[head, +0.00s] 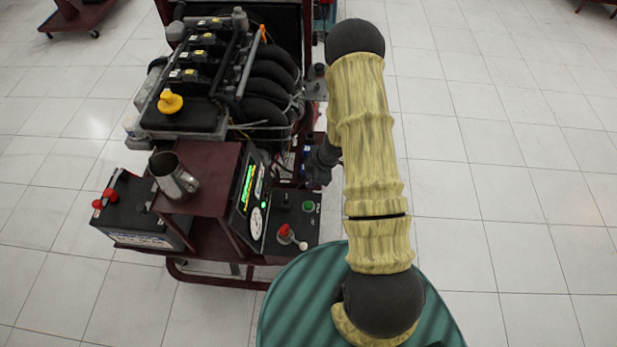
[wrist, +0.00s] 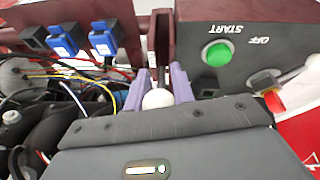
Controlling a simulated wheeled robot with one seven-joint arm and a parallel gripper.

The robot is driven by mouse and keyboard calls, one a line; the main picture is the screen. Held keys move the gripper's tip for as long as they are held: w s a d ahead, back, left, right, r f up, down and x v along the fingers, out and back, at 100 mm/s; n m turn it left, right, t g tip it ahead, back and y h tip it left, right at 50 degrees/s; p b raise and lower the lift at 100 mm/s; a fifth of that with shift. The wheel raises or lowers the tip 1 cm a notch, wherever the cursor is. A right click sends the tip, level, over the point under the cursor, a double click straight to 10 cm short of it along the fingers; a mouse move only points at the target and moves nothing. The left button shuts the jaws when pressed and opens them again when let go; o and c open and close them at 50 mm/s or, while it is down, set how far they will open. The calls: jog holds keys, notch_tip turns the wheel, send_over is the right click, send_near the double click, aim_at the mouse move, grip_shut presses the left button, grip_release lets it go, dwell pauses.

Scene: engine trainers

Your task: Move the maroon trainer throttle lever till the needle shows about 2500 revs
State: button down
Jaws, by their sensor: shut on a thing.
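The maroon engine trainer (head: 206,198) stands left of my arm in the head view. In the wrist view, the two purple fingers of my gripper (wrist: 162,86) are closed around the throttle lever's pale round knob (wrist: 157,98). A dark lever slot or bracket (wrist: 160,40) lies just beyond the fingers. In the head view my gripper (head: 322,158) is at the trainer's right side, mostly behind my arm; the lever is hidden there. The white round dial (head: 257,222) is on the slanted panel; its needle is too small to read.
A green START button (wrist: 217,54) and a red-tipped switch (wrist: 268,88) are close to my gripper. Blue connectors (wrist: 102,40) and loose wires lie left of it. A metal jug (head: 173,176) stands on the trainer shelf. The tiled floor (head: 500,200) at right is clear.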

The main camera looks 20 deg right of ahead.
jog(key=c, duration=1.2)
grip_release()
jog(key=shift+c, duration=0.2)
jog(key=p+v, duration=0.5)
jog(key=v, duration=1.2)
jog(key=shift+r, duration=0.25)
jog(key=shift+d, duration=0.15)
jog(key=shift+w, duration=0.15)
notch_tip(320, 180, up, 12)
jog(key=a+m+t+h, duration=0.1)
jog(key=m+t+h, duration=0.25)
jog(key=m, duration=0.45)
jog(key=s+a+r+m+g, duration=0.1)
jog(key=s+a+r+m, duration=0.2)
jog(key=s, duration=0.3)
jog(key=s+a+r+m+g, duration=0.2)
jog(key=s+a+r+m, duration=0.1)
jog(key=s, duration=0.3)
jog(key=shift+a+m, duration=0.8)
jog(key=shift+a, duration=0.05)
